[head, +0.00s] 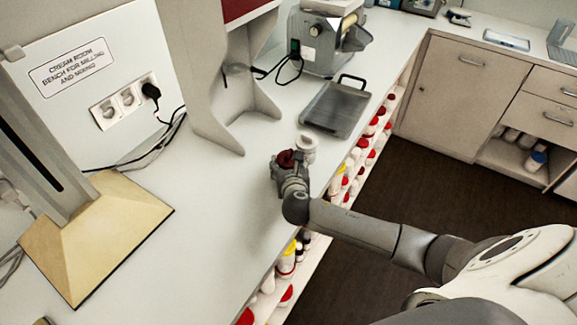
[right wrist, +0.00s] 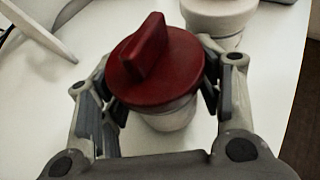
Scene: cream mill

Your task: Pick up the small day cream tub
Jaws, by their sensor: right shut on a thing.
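A small white tub with a dark red lid (right wrist: 150,60) sits between the fingers of my right gripper (right wrist: 163,92) in the right wrist view. The lid has a raised grip bar. The gripper is shut on the tub, with a finger against each side. In the head view my right gripper (head: 288,168) is over the bench near its front edge, and the red lid (head: 286,157) shows just beyond it. No label is readable, and I cannot tell whether the tub touches the bench. My left gripper is not in view.
A white tub (head: 307,147) stands close beside the held one. A grey tray (head: 335,108) lies behind it, before the mill (head: 328,42). Shelves of red- and yellow-lidded tubs run under the bench edge. The near bench (head: 195,235) is clear.

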